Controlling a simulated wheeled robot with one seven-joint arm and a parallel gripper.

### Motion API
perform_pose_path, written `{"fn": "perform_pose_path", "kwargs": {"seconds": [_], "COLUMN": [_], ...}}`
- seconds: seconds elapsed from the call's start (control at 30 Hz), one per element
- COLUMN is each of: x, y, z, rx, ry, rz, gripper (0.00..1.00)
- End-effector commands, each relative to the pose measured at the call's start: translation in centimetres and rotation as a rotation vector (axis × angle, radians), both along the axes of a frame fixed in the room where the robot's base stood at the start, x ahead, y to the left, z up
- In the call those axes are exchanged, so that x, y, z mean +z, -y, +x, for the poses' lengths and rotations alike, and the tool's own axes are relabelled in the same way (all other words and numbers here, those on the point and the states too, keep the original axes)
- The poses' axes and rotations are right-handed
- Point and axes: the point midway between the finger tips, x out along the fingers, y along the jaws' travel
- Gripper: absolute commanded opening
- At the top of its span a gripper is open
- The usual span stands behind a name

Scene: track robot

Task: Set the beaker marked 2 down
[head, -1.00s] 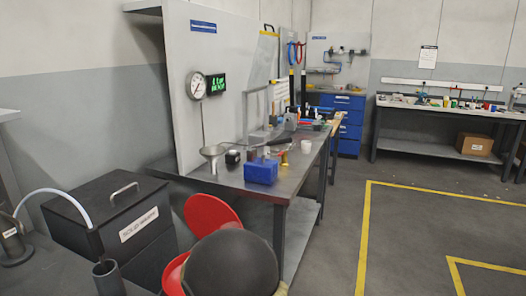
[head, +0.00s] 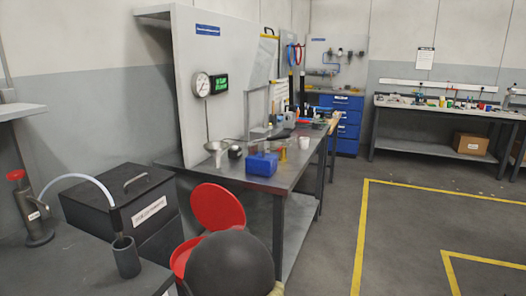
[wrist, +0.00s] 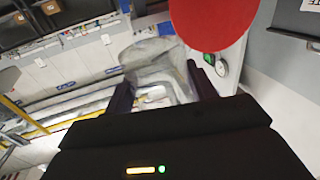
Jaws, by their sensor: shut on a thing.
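My gripper (wrist: 160,88) shows in the wrist view with its two dark fingers shut on a clear glass beaker (wrist: 158,58). The beaker sits between the fingers, and it looks tilted in this view. No mark can be read on it. It is held in the air, with floor and furniture blurred behind it. In the head view I cannot make out the gripper or the beaker; a dark rounded part of my arm covers the bottom middle.
A steel bench (head: 283,183) carries a blue box (head: 262,164), a funnel (head: 214,147) and a white cup (head: 304,143). A red disc (head: 217,207) stands before it. A dark lidded box (head: 125,197) and grey cup (head: 126,257) are left. Yellow-lined floor is clear at right.

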Motion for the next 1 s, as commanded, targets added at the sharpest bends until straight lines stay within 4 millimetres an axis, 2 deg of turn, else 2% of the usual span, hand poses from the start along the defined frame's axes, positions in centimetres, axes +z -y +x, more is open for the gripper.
{"fn": "perform_pose_path", "kwargs": {"seconds": [0.27,0.47,0.73,1.0], "x": [-3.4,-6.7,-13.2,-17.5], "y": [3.4,6.9,14.7,20.1], "z": [0.5,0.7,-0.5,-2.6], "rx": [-0.04,-0.071,-0.113,-0.112], "ry": [0.006,0.012,0.015,0.001], "rz": [-0.01,-0.017,-0.025,-0.011], "gripper": [0.29,0.29,0.29,0.29]}}
